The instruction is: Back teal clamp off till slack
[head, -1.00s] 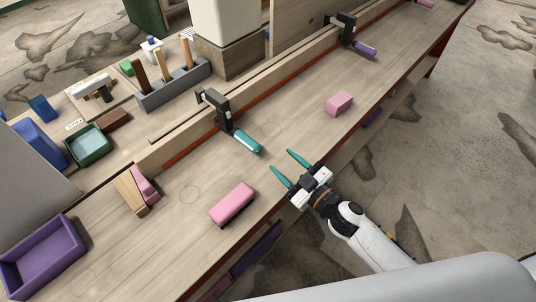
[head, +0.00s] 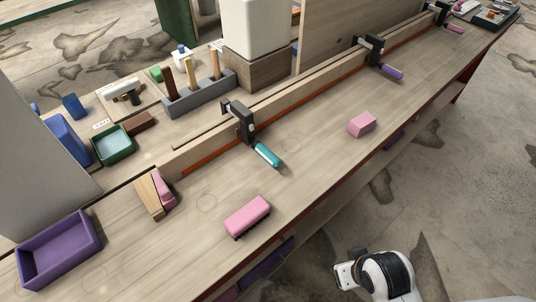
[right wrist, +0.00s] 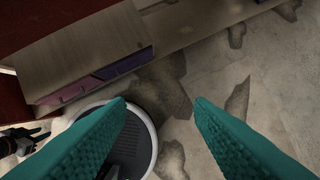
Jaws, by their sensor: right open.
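The teal clamp is a dark clamp (head: 240,122) on the long wooden strip, left of centre in the head view. Its teal handle (head: 267,155) sticks out over the bench towards the front. Nothing touches the clamp. My right arm shows at the bottom right of the head view, off the bench's front edge, with its fingers hidden. In the right wrist view my right gripper (right wrist: 160,125) is open and empty, its two teal fingers wide apart over the floor. A dark gripper-like part of mine (right wrist: 22,142) shows small at the left edge there; its jaws are unclear.
A purple tray (head: 58,250), a green bin (head: 113,145) and a grey tool rack (head: 200,95) stand left. Bench around the teal handle is clear.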

